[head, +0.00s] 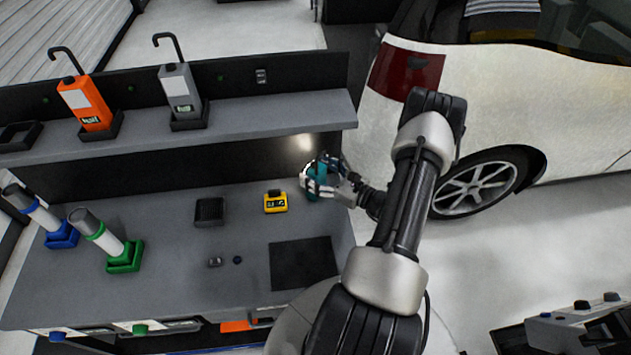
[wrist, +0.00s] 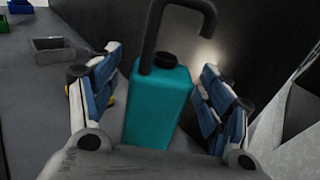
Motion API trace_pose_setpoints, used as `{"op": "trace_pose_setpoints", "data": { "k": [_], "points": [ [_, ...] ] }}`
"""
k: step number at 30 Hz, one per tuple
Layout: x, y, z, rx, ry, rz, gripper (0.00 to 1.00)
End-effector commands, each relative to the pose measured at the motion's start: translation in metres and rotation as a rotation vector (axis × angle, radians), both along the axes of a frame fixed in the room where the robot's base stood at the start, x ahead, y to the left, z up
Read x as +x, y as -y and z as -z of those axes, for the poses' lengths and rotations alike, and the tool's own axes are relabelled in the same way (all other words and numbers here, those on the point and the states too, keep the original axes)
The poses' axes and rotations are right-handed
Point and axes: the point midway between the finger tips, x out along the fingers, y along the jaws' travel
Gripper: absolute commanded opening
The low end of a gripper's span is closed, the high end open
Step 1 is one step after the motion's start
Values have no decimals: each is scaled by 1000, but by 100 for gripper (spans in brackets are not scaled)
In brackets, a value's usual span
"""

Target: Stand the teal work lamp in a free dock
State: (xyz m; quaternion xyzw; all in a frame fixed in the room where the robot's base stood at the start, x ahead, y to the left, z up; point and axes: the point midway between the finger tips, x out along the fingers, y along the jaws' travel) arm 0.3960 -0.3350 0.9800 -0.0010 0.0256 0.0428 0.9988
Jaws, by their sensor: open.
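The teal work lamp (head: 320,178) stands upright at the right end of the workbench. In the wrist view it is a teal box (wrist: 158,105) with a dark hook on top. My gripper (head: 318,184) is open around it, one finger on each side; in the wrist view gaps show between the lamp and the fingers (wrist: 160,72). The lamp's base is hidden. An empty dark dock (head: 18,136) sits at the shelf's left end. An orange lamp (head: 88,103) and a grey lamp (head: 179,91) stand in the other shelf docks.
On the bench are a black open tray (head: 210,212), a yellow device (head: 275,202), a dark mat (head: 304,263) and small parts. Torches stand in blue (head: 62,235) and green (head: 126,258) holders. The shelf (head: 250,110) overhangs the back; a white car (head: 560,100) is right.

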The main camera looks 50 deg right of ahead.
Motion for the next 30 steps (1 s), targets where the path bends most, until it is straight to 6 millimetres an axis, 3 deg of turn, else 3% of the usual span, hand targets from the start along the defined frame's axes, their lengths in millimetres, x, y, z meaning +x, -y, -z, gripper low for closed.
{"op": "trace_pose_setpoints", "data": {
  "k": [10, 30],
  "points": [
    [7, 0, 0, 0, 0, 1, 70],
    [7, -1, 0, 0, 0, 0, 26]
  ]
}}
